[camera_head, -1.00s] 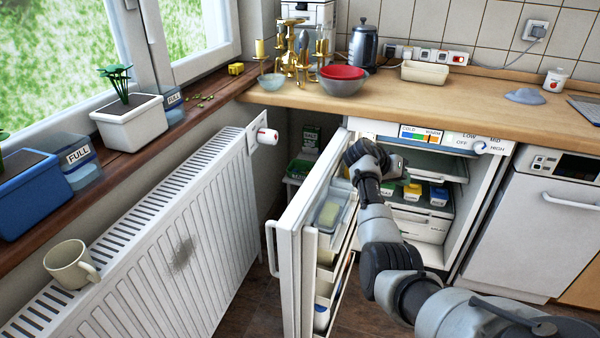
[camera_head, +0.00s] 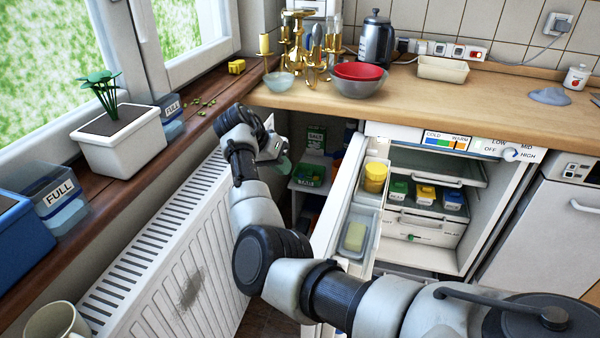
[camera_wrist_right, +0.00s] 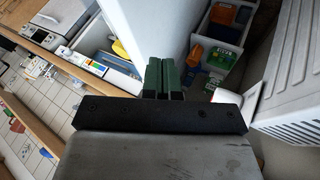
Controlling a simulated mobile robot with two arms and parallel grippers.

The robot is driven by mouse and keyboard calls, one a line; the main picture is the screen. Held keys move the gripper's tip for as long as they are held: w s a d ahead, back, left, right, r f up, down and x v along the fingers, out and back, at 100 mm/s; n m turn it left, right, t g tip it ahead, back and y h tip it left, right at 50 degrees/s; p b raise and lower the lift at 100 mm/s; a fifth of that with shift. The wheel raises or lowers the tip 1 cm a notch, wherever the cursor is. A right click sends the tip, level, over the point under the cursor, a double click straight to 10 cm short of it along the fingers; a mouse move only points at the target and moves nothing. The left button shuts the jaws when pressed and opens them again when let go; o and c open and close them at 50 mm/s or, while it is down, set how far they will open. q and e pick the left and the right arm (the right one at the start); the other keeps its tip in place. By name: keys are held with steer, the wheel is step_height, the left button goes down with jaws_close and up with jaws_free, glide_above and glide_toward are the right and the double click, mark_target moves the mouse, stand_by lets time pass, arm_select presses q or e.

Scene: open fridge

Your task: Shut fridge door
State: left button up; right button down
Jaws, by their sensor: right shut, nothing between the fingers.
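The white fridge door (camera_head: 342,205) stands open at the front of the fridge (camera_head: 505,200), its inner shelves facing right. The door shelves hold a yellow-lidded jar (camera_head: 375,177) and a yellow block (camera_head: 355,236). My right gripper (camera_head: 279,164) is to the left of the door, on its outer side, near the radiator, and apart from the door in this view. In the right wrist view its green fingers (camera_wrist_right: 162,78) are together and empty, with the door's white panel (camera_wrist_right: 150,28) beyond them. My arm hides the lower door. My left gripper is not in view.
The radiator (camera_head: 165,265) and windowsill (camera_head: 185,150) lie left of my right arm. A low shelf with boxes (camera_head: 308,176) stands behind the gripper. The wooden counter (camera_head: 440,100) runs above the fridge, with bowls (camera_head: 360,82) near its left end.

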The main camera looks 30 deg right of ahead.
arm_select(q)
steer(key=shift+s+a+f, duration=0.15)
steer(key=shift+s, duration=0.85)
arm_select(e)
steer(key=s+d+f, duration=0.5)
steer(key=d+f, duration=0.2)
steer(key=d, duration=0.1)
steer(key=shift+s+f, duration=0.15)
steer(key=shift+s, duration=0.05)
arm_select(q)
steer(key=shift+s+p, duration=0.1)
steer(key=shift+p, duration=0.3)
arm_select(e)
steer(key=shift+s+d, duration=0.1)
steer(key=shift+d, duration=0.1)
